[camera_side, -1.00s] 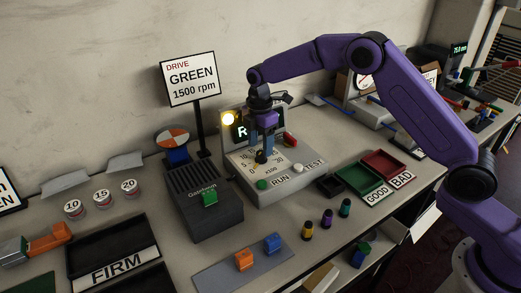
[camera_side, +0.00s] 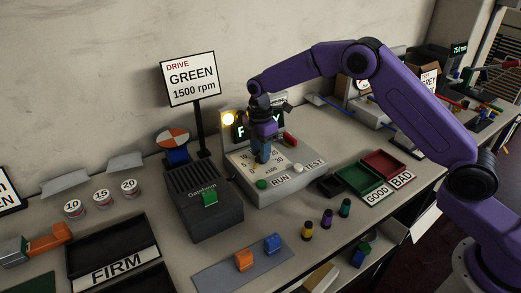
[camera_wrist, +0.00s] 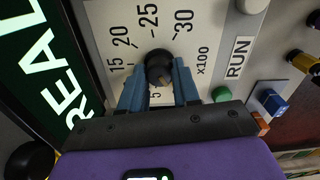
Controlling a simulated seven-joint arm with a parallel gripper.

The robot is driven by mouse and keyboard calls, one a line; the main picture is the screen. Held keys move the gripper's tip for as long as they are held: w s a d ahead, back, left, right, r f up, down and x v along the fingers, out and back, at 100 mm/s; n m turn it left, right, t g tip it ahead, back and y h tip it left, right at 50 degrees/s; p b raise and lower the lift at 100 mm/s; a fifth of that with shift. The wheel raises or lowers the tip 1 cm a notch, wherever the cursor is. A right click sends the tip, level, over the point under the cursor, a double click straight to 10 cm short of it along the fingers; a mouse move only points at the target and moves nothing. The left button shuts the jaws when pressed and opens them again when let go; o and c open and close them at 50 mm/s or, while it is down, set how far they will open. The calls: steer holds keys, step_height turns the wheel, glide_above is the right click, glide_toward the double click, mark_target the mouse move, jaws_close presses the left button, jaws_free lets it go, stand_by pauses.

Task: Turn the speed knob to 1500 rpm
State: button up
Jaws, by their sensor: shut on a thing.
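The dark round speed knob (camera_wrist: 158,66) sits on the pale panel of the control box (camera_side: 243,153). Around it in the wrist view is a printed scale (camera_wrist: 148,18) with 5, 15, 20, 25, 30 and "x100"; the 10 mark is hidden. My gripper (camera_wrist: 160,84) is shut on the knob, with one blue finger on each side. In the side view my gripper (camera_side: 263,158) reaches straight down and hides the knob. A small light mark shows on the knob's lower part, but I cannot tell its exact reading. A sign (camera_side: 190,79) reads "DRIVE GREEN 1500 rpm".
A green RUN button (camera_wrist: 221,94) and a white TEST button (camera_side: 297,169) are on the panel's front. A red part (camera_side: 291,139) and a lit display (camera_side: 241,131) stand behind my gripper. A grey box (camera_side: 203,213) is at left, trays (camera_side: 358,179) at right.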

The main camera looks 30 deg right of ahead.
steer(key=m, duration=1.1)
steer(key=shift+w+r+m, duration=0.1)
steer(key=shift+m, duration=0.2)
steer(key=m, duration=0.6)
steer(key=shift+d, duration=0.1)
steer(key=m, duration=0.5)
steer(key=shift+m, duration=0.4)
steer(key=o, duration=1.1)
steer(key=shift+c, duration=0.2)
